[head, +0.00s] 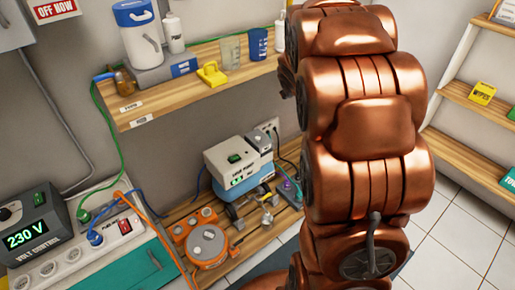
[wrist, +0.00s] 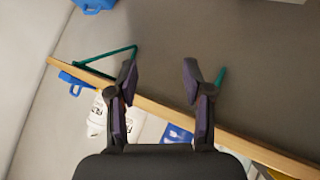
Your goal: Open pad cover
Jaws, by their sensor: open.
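I cannot make out for certain which thing is the pad cover. A small purple-grey unit (head: 288,192) lies at the right of the low wooden bench, partly hidden by my copper arm; its details are too small to tell. My gripper (wrist: 158,72) shows in the wrist view, open and empty, its two dark fingers apart. A grey wall and the edge of a wooden shelf (wrist: 245,146) lie beyond the fingers. My gripper is hidden in the head view.
A wall shelf (head: 180,100) holds a white-and-blue jug (head: 138,40), a yellow block (head: 212,75) and cups. Below stand a white-and-blue pump (head: 238,165) and a round orange device (head: 208,246). A voltage unit (head: 28,232) and power strip (head: 112,230) are left. Tiled floor is clear at right.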

